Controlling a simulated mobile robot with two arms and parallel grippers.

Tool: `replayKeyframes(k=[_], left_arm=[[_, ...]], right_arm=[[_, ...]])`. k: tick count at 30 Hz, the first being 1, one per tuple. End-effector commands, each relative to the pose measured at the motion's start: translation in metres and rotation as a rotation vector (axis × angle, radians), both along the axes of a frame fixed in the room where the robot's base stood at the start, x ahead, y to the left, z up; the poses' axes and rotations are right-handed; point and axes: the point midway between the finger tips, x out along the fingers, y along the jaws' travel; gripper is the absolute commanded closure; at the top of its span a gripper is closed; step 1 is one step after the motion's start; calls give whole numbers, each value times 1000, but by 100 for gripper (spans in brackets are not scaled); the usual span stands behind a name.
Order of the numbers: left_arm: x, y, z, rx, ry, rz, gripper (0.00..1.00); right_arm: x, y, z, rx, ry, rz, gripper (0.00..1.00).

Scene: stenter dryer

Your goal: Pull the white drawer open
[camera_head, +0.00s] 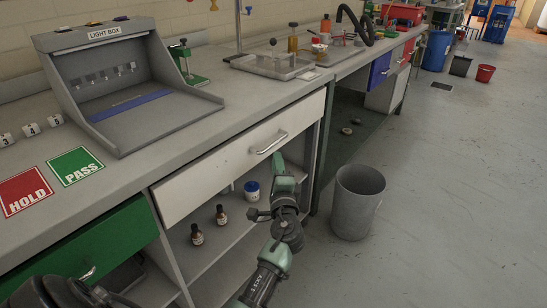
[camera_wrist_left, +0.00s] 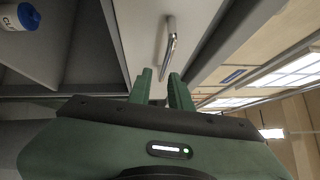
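The white drawer (camera_head: 215,170) is under the grey worktop, with a metal bar handle (camera_head: 270,143) on its front. Its front looks close to the worktop edge; I cannot tell if there is a small gap. My left gripper (camera_head: 280,162) is just below the handle. In the left wrist view, the green fingers of this gripper (camera_wrist_left: 161,82) are apart, with nothing held. The handle (camera_wrist_left: 168,45) lies just ahead of the fingers, its near end showing in line with the gap between them. I cannot tell whether they touch. My right gripper is out of view.
Below the drawer, an open shelf holds two brown bottles (camera_head: 221,215) and a blue-white jar (camera_head: 252,190). A green drawer (camera_head: 85,245) is to the left. A grey bin (camera_head: 357,200) stands right of my arm.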

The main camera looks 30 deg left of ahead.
Motion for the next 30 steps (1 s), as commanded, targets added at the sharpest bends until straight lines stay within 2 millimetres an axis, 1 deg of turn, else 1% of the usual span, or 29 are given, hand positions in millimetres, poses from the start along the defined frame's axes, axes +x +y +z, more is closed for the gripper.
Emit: replayKeyframes(k=[1, 4, 12, 15, 19, 27, 29, 30], left_arm=[[1, 4, 6, 13, -11, 10, 80], [8, 12, 13, 22, -14, 16, 80], [41, 39, 17, 20, -12, 14, 80], [50, 46, 18, 18, -12, 12, 80], [56, 51, 19, 18, -12, 11, 80], [57, 52, 18, 17, -10, 12, 80], [57, 52, 18, 17, -10, 12, 97], [57, 52, 18, 17, -10, 12, 100]], right_arm=[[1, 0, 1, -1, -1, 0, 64], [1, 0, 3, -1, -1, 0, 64], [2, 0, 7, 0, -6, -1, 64], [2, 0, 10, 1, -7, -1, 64], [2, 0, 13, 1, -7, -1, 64], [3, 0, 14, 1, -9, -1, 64], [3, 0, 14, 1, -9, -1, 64], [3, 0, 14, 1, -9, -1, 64]])
